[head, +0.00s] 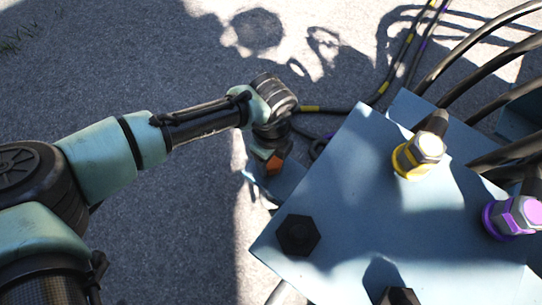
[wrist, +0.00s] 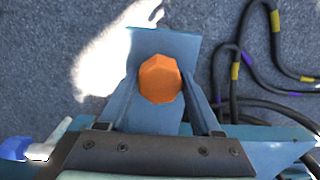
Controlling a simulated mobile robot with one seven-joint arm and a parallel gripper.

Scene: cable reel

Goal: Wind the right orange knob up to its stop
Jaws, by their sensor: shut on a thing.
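An orange faceted knob (wrist: 160,79) shows in the middle of the wrist view, over a blue-grey plate (wrist: 145,42). My gripper (wrist: 161,88) is shut on it, with one finger along each side. In the head view the orange knob (head: 274,163) is a small patch below my wrist, mostly hidden by my gripper (head: 270,152). No other orange knob is in view, and I cannot see a stop or how far the knob is turned.
A large blue-grey plate (head: 350,200) with black hex bolts (head: 298,235), a yellow-ringed fitting (head: 419,155) and a purple-ringed fitting (head: 514,216) stands right of my gripper. Black banded cables (head: 400,60) run behind it. A blue part (wrist: 14,148) shows at the wrist view's left. Open ground lies left.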

